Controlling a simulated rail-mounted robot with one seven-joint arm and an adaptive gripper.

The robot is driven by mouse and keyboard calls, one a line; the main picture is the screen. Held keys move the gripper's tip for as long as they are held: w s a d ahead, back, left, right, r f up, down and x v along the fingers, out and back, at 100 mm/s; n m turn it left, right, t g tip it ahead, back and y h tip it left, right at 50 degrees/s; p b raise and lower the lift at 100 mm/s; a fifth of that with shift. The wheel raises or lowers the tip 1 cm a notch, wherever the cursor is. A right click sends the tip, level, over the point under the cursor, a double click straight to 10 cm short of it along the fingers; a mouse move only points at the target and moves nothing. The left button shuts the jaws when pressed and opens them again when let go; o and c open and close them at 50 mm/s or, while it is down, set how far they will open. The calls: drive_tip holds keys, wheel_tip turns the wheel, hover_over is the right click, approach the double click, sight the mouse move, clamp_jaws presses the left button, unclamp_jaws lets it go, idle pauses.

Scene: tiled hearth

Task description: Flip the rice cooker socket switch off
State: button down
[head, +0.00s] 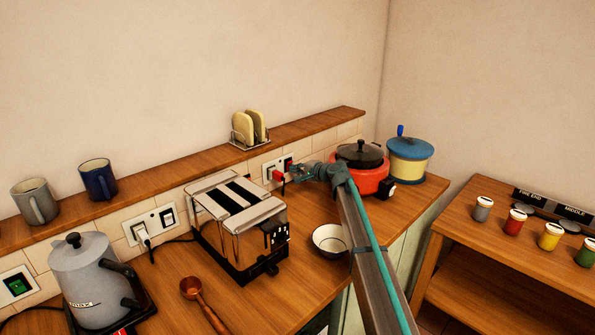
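A red cooker with a black lid (372,179) stands at the far right end of the counter and looks like the rice cooker. A white wall socket plate (268,170) is on the tiles left of it, behind the toaster's right end. My gripper (283,171) is right at this socket, reaching in from the right. Small red parts show at its tip; I cannot tell whether they are fingertips, a plug or the switch. The gripper covers much of the plate, so the switch position and any contact are hidden. Whether the fingers are open or shut is too small to tell.
A chrome toaster (238,225) stands left of my gripper, with a white bowl (331,241) in front. Another socket (153,222) has a plug and dark switch; a socket with a green switch (17,286) is far left. A blue-lidded cream pot (409,164) stands right of the cooker.

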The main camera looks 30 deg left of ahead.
drive_tip(key=s+d, duration=0.1)
drive_tip(key=d, duration=0.3)
drive_tip(key=s+d+b, duration=0.1)
drive_tip(key=d, duration=0.3)
drive_tip(key=s+d+b, duration=0.1)
drive_tip(key=s+d, duration=0.1)
drive_tip(key=d, duration=0.3)
drive_tip(key=shift+s+d, duration=0.1)
